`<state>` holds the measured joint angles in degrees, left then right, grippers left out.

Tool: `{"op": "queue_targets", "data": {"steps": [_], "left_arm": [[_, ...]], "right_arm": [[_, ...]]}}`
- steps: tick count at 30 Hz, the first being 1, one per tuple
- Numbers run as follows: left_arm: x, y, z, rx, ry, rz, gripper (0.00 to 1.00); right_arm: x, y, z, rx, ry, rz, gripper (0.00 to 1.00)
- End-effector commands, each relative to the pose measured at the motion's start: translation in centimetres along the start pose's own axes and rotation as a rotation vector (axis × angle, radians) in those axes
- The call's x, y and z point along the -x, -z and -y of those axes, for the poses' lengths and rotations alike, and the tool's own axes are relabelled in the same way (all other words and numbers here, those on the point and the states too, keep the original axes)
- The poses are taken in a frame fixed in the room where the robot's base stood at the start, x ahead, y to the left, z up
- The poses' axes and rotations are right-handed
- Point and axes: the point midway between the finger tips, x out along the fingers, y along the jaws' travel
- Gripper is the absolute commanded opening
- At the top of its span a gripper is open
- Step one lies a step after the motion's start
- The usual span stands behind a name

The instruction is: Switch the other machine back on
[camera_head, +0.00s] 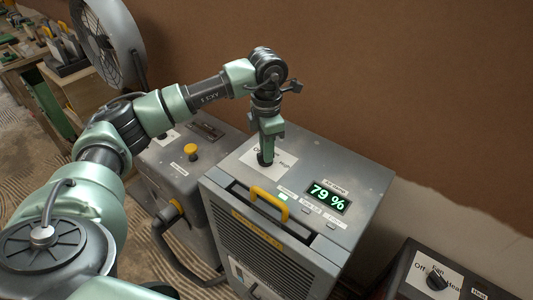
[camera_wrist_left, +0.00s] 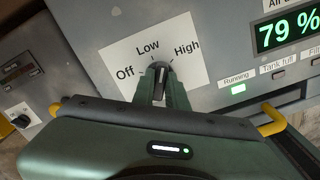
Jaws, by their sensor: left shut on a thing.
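A grey machine (camera_head: 345,180) with a yellow handle (camera_head: 268,203) stands in the middle, its display (camera_head: 328,200) reading 79 %. My left gripper (camera_head: 266,158) points down and is shut on its dial knob (camera_wrist_left: 159,70). The dial plate (camera_wrist_left: 118,58) reads Off, Low, High; the knob appears near Low, partly hidden by the fingers. The lamp under Running (camera_wrist_left: 238,89) is lit green. A third machine (camera_head: 415,270) at lower right has a black knob (camera_head: 437,280). My right gripper is out of view.
A large round fan (camera_head: 105,40) stands at the back left, near a bench (camera_head: 75,85) with tools. A brown plastered wall (camera_head: 430,90) runs behind the machines. A hose (camera_head: 165,250) lies low by the left machine.

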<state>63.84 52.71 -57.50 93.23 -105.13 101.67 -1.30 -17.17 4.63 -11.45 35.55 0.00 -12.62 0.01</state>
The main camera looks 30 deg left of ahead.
Motion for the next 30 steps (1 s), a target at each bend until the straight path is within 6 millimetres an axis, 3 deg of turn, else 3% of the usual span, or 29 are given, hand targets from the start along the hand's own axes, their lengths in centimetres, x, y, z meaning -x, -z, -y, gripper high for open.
{"op": "queue_targets", "data": {"steps": [15, 30], "left_arm": [[0.1, -0.1, 0.0, -0.398, -0.004, 0.004, 0.0], [0.2, -0.1, 0.0, -0.515, -0.005, 0.005, 0.0]], "right_arm": [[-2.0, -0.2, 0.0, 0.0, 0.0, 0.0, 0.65], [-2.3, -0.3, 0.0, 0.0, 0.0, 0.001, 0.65]]}}
